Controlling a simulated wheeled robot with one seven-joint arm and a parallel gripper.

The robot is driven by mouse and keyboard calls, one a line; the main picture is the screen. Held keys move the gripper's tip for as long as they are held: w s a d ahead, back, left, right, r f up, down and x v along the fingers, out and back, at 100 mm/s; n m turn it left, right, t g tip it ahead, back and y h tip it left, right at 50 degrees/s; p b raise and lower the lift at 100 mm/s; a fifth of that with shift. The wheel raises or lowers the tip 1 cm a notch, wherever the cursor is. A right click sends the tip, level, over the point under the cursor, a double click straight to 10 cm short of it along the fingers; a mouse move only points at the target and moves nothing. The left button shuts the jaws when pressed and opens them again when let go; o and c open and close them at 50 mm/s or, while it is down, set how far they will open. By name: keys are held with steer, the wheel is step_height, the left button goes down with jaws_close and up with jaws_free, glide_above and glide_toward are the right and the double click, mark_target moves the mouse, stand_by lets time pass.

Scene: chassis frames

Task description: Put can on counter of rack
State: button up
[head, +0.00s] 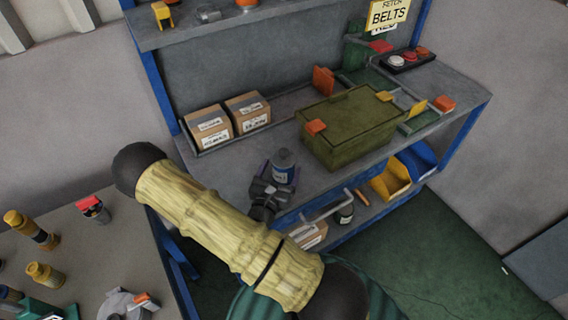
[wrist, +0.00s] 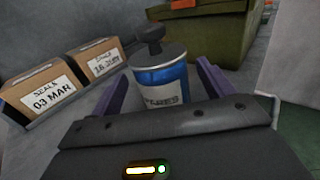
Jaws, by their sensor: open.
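The can (head: 284,166) is a grey and blue cylinder with a white label and a dark cap. It stands upright on the grey counter of the rack (head: 330,185), near the front edge. In the wrist view the can (wrist: 160,84) stands between the two purple fingers of my gripper (wrist: 165,95), with a gap visible beside the fingers. My gripper (head: 275,180) is open around the can at the counter's front edge. The can's lower end is hidden behind the gripper body in the wrist view.
Two cardboard boxes (head: 228,118) stand at the counter's back left. A green lidded crate (head: 350,130) stands right of the can. An upper shelf (head: 210,30) overhangs the back. A lower shelf holds yellow and blue bins (head: 391,184). A side table (head: 90,245) with several items lies left.

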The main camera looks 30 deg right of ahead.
steer(key=p+v, duration=0.1)
steer(key=v, duration=0.5)
steer(key=shift+r, duration=0.15)
steer(key=shift+s+a, duration=0.45)
steer(key=shift+s, duration=0.05)
stand_by(1.0)
